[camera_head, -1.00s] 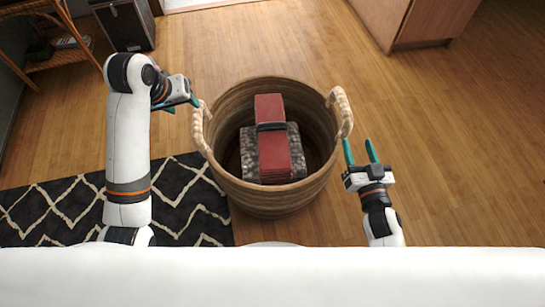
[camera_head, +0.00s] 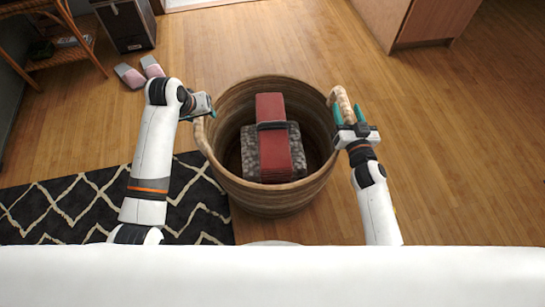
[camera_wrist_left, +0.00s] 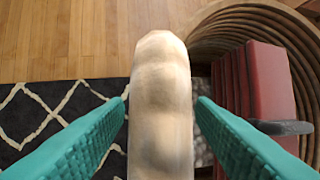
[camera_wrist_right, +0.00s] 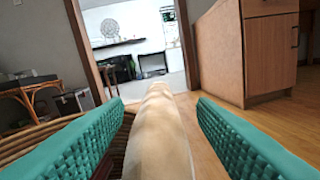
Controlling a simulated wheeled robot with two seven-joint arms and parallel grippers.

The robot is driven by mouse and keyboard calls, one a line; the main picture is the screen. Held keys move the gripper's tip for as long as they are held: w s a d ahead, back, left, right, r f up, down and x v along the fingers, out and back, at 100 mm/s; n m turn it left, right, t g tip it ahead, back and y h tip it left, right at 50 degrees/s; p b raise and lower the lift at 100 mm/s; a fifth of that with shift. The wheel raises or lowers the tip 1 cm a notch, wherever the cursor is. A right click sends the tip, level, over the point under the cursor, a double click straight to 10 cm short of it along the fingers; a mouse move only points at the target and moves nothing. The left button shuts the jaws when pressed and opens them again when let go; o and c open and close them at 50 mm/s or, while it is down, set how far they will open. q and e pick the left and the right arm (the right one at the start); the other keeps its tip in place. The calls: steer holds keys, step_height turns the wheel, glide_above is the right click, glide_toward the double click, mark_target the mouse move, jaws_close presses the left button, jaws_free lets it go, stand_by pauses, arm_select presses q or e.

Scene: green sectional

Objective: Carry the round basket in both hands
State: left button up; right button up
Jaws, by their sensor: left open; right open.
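The round woven basket (camera_head: 262,205) stands upright on the floor and holds a red strapped bundle (camera_head: 270,110) on a grey speckled block (camera_head: 248,155). My left gripper (camera_head: 205,112) is open at the left rope handle (camera_head: 200,138). In the left wrist view that handle (camera_wrist_left: 160,110) lies between the open teal fingers, with gaps on both sides. My right gripper (camera_head: 348,115) is open at the right rope handle (camera_head: 342,98). In the right wrist view this handle (camera_wrist_right: 158,130) runs between the open teal fingers, and I see no grip on it.
A black patterned rug (camera_head: 90,205) lies at the left, reaching the basket. A pair of slippers (camera_head: 140,72), a dark box (camera_head: 127,25) and a wicker shelf (camera_head: 60,55) are at the back left. A wooden cabinet (camera_head: 425,22) is at the back right. The right floor is clear.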

arm_select(q)
steer(key=shift+w+f, duration=0.15)
steer(key=shift+f, duration=0.1)
arm_select(e)
steer(key=shift+w, duration=0.3)
arm_select(q)
steer(key=shift+c, duration=0.4)
arm_select(e)
steer(key=shift+c, duration=0.5)
arm_select(q)
jaws_close()
arm_select(e)
jaws_close()
arm_select(q)
steer(key=shift+w+r, duration=0.1)
steer(key=shift+r, duration=0.1)
arm_select(e)
steer(key=shift+a+r, duration=0.1)
steer(key=shift+r, duration=0.15)
